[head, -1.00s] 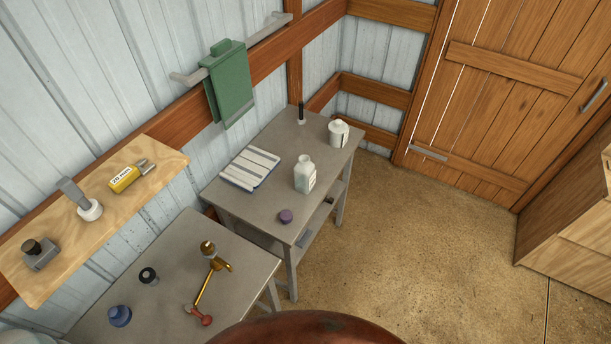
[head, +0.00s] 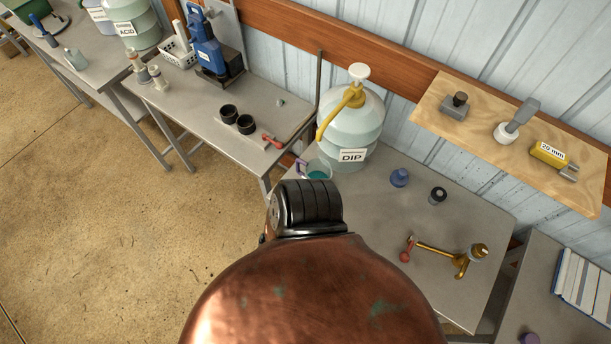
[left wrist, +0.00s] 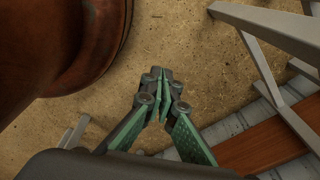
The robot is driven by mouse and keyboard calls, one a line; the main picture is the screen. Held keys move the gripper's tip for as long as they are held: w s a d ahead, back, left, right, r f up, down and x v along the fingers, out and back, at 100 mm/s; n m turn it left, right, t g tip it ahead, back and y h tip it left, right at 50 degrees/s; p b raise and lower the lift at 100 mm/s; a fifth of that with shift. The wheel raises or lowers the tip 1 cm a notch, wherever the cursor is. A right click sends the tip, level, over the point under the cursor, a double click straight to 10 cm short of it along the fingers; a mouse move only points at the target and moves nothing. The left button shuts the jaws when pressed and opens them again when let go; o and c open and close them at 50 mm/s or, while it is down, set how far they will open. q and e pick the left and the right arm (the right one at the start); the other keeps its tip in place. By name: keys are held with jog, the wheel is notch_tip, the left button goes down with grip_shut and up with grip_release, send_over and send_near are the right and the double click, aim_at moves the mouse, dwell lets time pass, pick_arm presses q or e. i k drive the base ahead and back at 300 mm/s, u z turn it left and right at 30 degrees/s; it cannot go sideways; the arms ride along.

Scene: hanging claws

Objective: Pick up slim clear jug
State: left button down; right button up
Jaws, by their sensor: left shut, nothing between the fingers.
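No jug shows in that view. Neither gripper shows in the head view.
The DIP bottle (head: 352,125) with its yellow spout stands right behind the jug. A blue-lidded jar (head: 399,177), a black ring (head: 438,195) and a brass tool (head: 440,252) lie to the right. The left table (head: 185,100) holds a blue machine (head: 212,50) and black cups. Floor is clear at left.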

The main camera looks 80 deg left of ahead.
aim_at(317, 167)
jog(key=u, duration=2.05)
